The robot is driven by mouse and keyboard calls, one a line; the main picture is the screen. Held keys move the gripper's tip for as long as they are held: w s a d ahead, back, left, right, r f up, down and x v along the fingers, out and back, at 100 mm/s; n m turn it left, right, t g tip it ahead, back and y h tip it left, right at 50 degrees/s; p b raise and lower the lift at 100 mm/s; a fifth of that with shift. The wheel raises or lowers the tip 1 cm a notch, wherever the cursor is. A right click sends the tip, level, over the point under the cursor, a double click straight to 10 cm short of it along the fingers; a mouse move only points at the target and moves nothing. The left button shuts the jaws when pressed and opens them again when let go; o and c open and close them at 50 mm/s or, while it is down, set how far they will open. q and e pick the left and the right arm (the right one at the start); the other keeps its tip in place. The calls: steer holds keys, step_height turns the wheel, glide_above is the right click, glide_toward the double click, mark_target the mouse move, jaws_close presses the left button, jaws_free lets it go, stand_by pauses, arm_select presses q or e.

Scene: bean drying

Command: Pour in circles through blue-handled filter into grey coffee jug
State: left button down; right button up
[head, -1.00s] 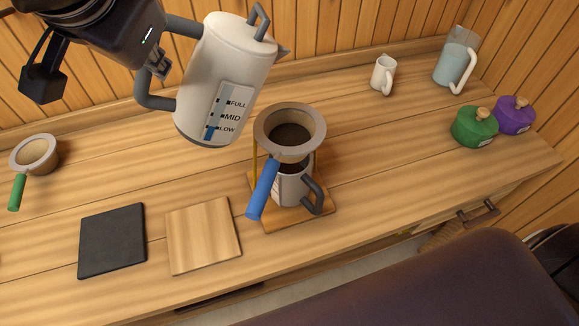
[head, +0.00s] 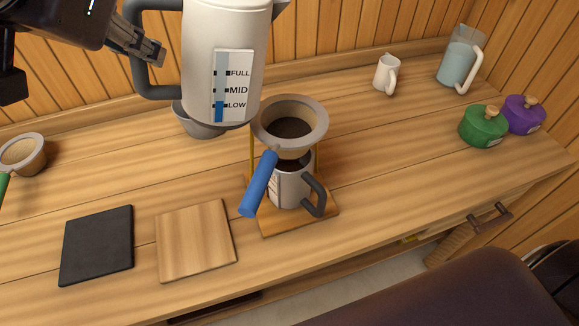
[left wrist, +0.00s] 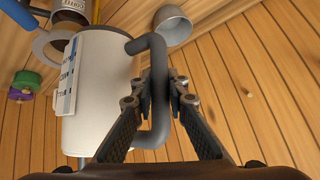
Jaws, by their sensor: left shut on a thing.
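My left gripper (head: 143,50) is shut on the dark handle of the white kettle (head: 222,50), which has FULL, MID and LOW marks. In the left wrist view, the kettle (left wrist: 103,100) hangs by its handle between the fingers (left wrist: 158,88). The kettle is nearly upright, above and left of the blue-handled filter (head: 318,124). That filter holds dark grounds and sits on a stand (head: 266,224). The grey coffee jug (head: 291,190) stands under it on the wooden base, its dark handle to the right. No stream of water shows. My right gripper is not in view.
A grey cup (head: 203,128) stands behind the kettle. A green-handled filter (head: 24,155) is at the far left. A black slab (head: 97,245) and a wooden board (head: 196,240) lie in front. A white pitcher (head: 386,75), water jug (head: 456,62), green jar (head: 484,127) and purple jar (head: 523,114) stand right.

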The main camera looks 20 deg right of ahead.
arm_select(q)
steer(key=shift+r, duration=0.2)
steer(key=f+b, duration=0.1)
steer(key=b, duration=0.1)
steer(key=f+h+b, duration=0.1)
steer(key=f+b, duration=0.1)
steer(key=b, duration=0.1)
steer(key=shift+d+f+n+h+b, duration=0.1)
steer(key=shift+d+n+h+b, duration=0.25)
steer(key=shift+n+h, duration=0.05)
steer(key=shift+d+f+b, duration=0.1)
steer(key=shift+d+b, duration=0.05)
steer(key=shift+b, duration=0.4)
steer(key=shift+s+r+p, duration=0.3)
steer(key=shift+s+r, duration=0.25)
steer(key=shift+s, duration=0.05)
steer(key=shift+s+a+r+p, duration=0.15)
steer(key=shift+s+a+r, duration=0.15)
steer(key=shift+s, duration=0.3)
steer(key=shift+s+a+r+p, duration=0.2)
steer(key=shift+s+r, duration=0.15)
steer(key=shift+s, duration=0.3)
steer(key=shift+s+a+r+p, duration=0.2)
steer(key=shift+s+r, duration=0.15)
steer(key=shift+s, duration=0.25)
